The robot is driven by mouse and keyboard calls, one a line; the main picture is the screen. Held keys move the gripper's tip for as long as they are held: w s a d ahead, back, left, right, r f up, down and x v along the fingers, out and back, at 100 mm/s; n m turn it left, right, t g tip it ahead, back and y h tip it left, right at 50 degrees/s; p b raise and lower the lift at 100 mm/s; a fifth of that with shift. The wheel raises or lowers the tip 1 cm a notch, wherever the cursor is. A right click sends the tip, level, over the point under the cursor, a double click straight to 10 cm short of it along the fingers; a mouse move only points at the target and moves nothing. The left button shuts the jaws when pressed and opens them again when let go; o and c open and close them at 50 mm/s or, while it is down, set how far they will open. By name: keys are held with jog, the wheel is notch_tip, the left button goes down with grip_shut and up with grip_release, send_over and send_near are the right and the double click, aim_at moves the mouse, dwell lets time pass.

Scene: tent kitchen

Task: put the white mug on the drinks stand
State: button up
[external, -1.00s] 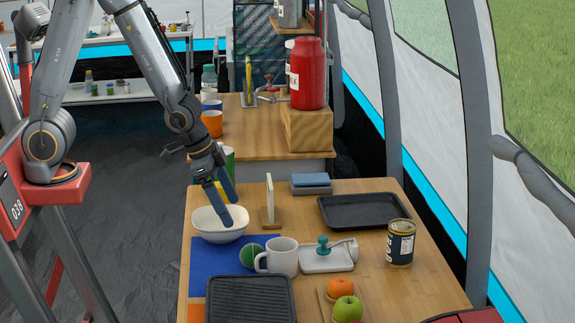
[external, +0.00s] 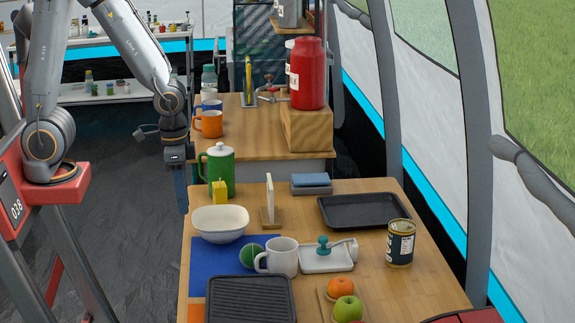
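The white mug (external: 284,257) stands upright on the near wooden table, at the right edge of a blue mat (external: 208,268), with its handle to the left. A back counter (external: 262,146) carries a red drinks dispenser (external: 308,75) on a wooden block (external: 306,130), an orange mug (external: 209,124) and a blue cup; I take this for the drinks stand. My gripper (external: 182,205) points down beyond the table's left edge, well away from the mug. It is seen edge-on, so its finger gap is hidden. No object shows in it.
A green ball (external: 250,256) sits just left of the mug, and a white tray (external: 327,258) is close on its right. A white bowl (external: 220,224), green pot (external: 221,170) and upright white board (external: 270,198) stand behind. A ridged dark griddle (external: 251,300) lies in front.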

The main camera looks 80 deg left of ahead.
jog(key=w+d+f+n+t+p, duration=0.1)
jog(key=w+d+f+t+p, duration=0.2)
jog(key=w+d, duration=0.45)
jog(key=n+y+p, duration=0.1)
jog(key=p, duration=0.1)
send_over(257, 262)
jog(key=s, duration=0.3)
notch_tip(257, 262, down, 6)
jog(key=shift+w+a+f+t+b, duration=0.15)
jog(key=shift+w+f+b, duration=0.1)
jog(key=shift+f, duration=0.35)
jog(key=shift+w+a+f+t+b, duration=0.1)
jog(key=shift+w+f+t, duration=0.1)
jog(key=shift+f, duration=0.4)
jog(key=shift+x, duration=2.45)
jog(key=shift+w, duration=0.15)
grip_shut()
